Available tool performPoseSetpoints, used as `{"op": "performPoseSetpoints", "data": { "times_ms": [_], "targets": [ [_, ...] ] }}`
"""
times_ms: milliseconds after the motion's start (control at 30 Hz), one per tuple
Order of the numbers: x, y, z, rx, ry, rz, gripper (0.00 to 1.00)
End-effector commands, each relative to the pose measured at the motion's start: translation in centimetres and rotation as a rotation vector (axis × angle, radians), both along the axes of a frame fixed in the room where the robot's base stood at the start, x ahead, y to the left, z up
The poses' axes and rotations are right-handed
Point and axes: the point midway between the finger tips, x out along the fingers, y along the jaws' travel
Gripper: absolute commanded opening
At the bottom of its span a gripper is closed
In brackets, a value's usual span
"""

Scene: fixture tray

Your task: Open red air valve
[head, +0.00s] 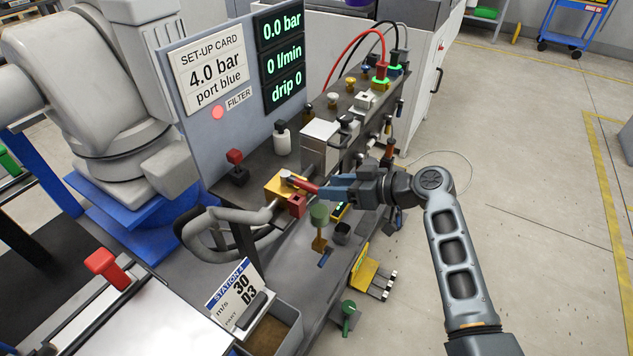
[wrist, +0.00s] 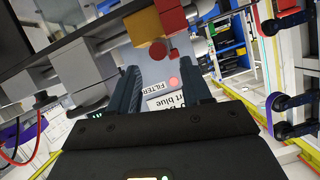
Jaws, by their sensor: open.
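The red air valve has a brass-coloured body (head: 284,187) on the bench, and its red lever (head: 304,185) points right, toward my gripper (head: 325,191). A red block (head: 297,205) sits at the front of the body. My gripper is open, with its fingers at the lever's outer end. In the wrist view, the lever's round red end (wrist: 158,52) shows beyond the gap of my gripper (wrist: 161,72), with the brass-coloured body (wrist: 148,26) behind it. I cannot tell whether the fingers touch the lever.
The display (head: 281,52) reads 0.0 bar, 0 l/min and drip 0. The set-up card (head: 213,73) reads 4.0 bar, port blue. A grey pipe (head: 215,226) runs left of the valve. A green knob (head: 319,213) stands close below my fingers.

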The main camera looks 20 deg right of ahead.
Motion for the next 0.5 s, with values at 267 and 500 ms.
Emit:
{"op": "performPoseSetpoints", "data": {
  "times_ms": [267, 500],
  "targets": [
    [2.8, 2.4, -1.3, 0.001, 0.001, 0.001, 0.48],
    [3.4, 3.0, -1.9, 0.0, 0.001, -0.001, 0.48]
  ]
}}
